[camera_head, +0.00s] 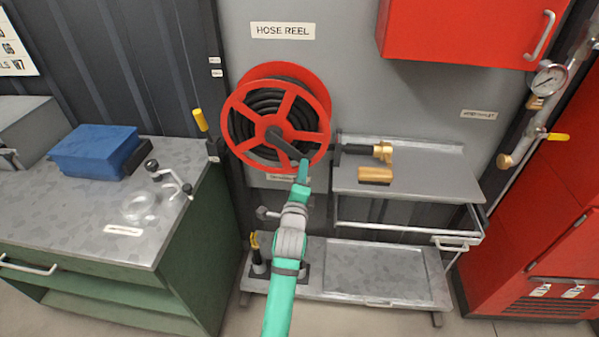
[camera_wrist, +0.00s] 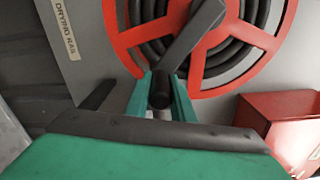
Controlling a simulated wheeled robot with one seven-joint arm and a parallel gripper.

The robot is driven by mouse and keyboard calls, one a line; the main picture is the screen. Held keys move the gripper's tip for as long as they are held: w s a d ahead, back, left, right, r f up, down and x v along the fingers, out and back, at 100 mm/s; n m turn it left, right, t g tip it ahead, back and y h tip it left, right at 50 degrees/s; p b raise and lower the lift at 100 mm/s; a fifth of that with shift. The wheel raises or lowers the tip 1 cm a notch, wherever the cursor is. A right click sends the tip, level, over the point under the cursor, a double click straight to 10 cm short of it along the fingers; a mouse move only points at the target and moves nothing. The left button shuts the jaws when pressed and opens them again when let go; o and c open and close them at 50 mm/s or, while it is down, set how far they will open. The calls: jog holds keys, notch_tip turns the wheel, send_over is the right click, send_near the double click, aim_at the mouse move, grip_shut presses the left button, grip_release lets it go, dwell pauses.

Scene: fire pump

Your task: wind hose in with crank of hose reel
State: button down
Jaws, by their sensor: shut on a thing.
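The red hose reel (camera_head: 239,119) is on the grey wall panel under the "HOSE REEL" label, with black hose (camera_head: 264,103) wound inside it. Its dark crank arm (camera_head: 289,147) runs from the hub down to the right. In the wrist view the crank arm (camera_wrist: 190,38) comes down from the top to a dark round handle (camera_wrist: 160,92). My gripper (camera_head: 303,168) reaches up from below to the crank's outer end. In the wrist view its green fingers (camera_wrist: 161,95) are on both sides of the handle, shut on it. The head view mostly hides the handle.
A grey shelf (camera_head: 430,180) with a brass nozzle (camera_head: 377,175) is right of the reel. A low bench (camera_head: 400,290) stands beneath. A green cabinet (camera_head: 190,270) with a blue box (camera_head: 95,150) is at left. Red cabinets (camera_head: 455,30) are at right.

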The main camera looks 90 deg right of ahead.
jog(key=shift+w+f, duration=0.1)
jog(key=shift+f, duration=0.1)
jog(key=c, duration=1.5)
grip_release()
jog(key=shift+c, duration=0.2)
jog(key=shift+w+a, duration=0.2)
jog(key=shift+a, duration=0.7)
jog(key=shift+w+a, duration=0.15)
jog(key=shift+a, duration=0.75)
jog(key=a, duration=0.7)
jog(key=shift+w, duration=0.4)
